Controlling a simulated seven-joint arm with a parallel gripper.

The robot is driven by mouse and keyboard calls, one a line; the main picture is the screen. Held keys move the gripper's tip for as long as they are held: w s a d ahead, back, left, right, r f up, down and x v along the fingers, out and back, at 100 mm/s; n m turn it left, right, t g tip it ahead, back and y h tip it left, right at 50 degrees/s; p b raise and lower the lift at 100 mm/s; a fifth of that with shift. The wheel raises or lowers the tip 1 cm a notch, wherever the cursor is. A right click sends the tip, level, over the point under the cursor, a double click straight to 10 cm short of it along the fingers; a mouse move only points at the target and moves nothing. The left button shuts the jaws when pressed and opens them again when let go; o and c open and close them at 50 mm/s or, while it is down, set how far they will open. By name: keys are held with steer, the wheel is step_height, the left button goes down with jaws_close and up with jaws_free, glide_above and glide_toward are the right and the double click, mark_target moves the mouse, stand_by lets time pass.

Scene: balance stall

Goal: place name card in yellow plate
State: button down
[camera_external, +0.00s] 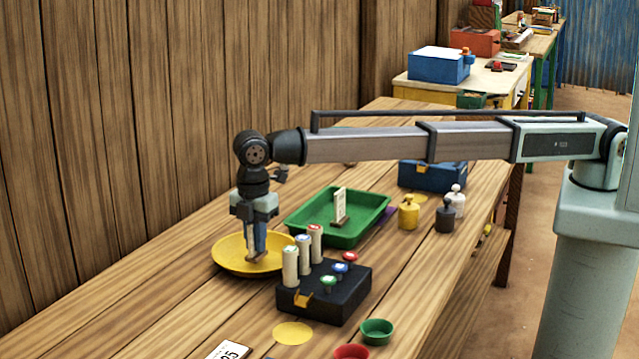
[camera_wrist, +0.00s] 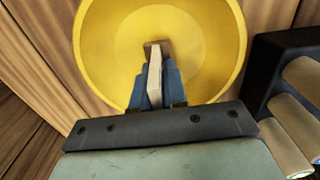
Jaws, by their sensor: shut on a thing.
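The yellow plate (camera_external: 226,262) lies on the wooden bench at the left, and it fills the top of the wrist view (camera_wrist: 215,75). My gripper (camera_external: 256,250) points down over the middle of the plate. Its blue fingers are shut on the name card (camera_wrist: 154,85), a thin cream card on a small brown base, seen edge-on between the fingers in the wrist view. The brown base is low, inside the plate's outline. I cannot tell whether it touches the plate. The fingers hide most of the card in the external view.
A green tray (camera_external: 300,228) behind the plate holds another upright white card (camera_external: 339,205). A black box (camera_external: 325,298) with cream rolls and coloured knobs stands close right of the plate. Small bowls (camera_external: 376,330) and a numbered card (camera_external: 228,350) lie in front. Weights (camera_external: 409,213) stand farther right.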

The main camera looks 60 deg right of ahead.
steer(key=c, duration=1.1)
jaws_free()
steer(key=shift+r, duration=3.45)
